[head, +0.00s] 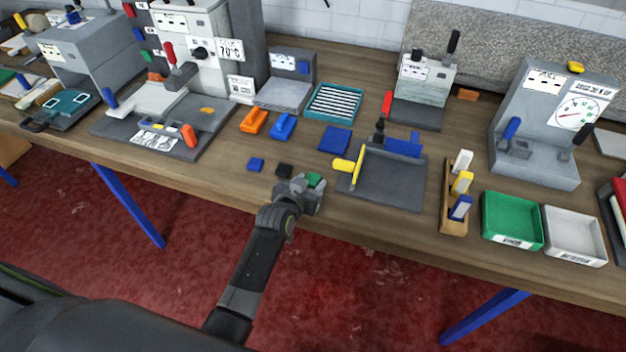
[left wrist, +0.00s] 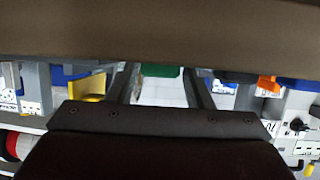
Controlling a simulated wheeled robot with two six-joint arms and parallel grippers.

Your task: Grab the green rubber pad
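The green rubber pad (head: 314,180) is a small block near the front edge of the workbench, partly hidden by my left gripper (head: 309,188). The two fingers stand apart on either side of the pad. No clear contact between the fingers and the pad shows. My right gripper is in neither view.
A black pad (head: 284,170) and a blue pad (head: 256,165) lie left of the gripper. A grey fixture with a yellow handle (head: 356,170) stands close on the right. Beyond it are a wooden holder (head: 447,205) and a green tray (head: 511,220).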

